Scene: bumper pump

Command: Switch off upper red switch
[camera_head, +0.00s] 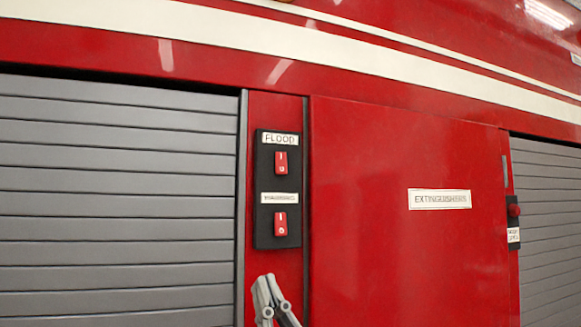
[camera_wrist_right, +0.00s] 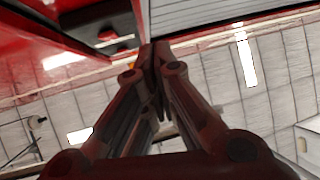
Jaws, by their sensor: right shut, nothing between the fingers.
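The upper red switch (camera_head: 281,161) is a small red rocker below the "FLOOD" label on a black panel (camera_head: 265,215). A lower red switch (camera_head: 280,223) sits on the same panel below a second label. I cannot tell the switches' positions for certain. My right gripper (camera_head: 265,282) is below the panel in the head view, apart from the upper switch. In the right wrist view the fingertips (camera_wrist_right: 155,55) are together and empty. Part of the black panel (camera_wrist_right: 95,18) and one red switch (camera_wrist_right: 107,35) show there. My left gripper is not in view.
A grey slatted shutter (camera_head: 120,190) is left of the panel. A flat red door (camera_head: 400,240) labelled "EXTINGUISHERS" is to its right. Another black panel with a red button (camera_head: 514,210) and a second shutter (camera_head: 550,220) stand at the far right.

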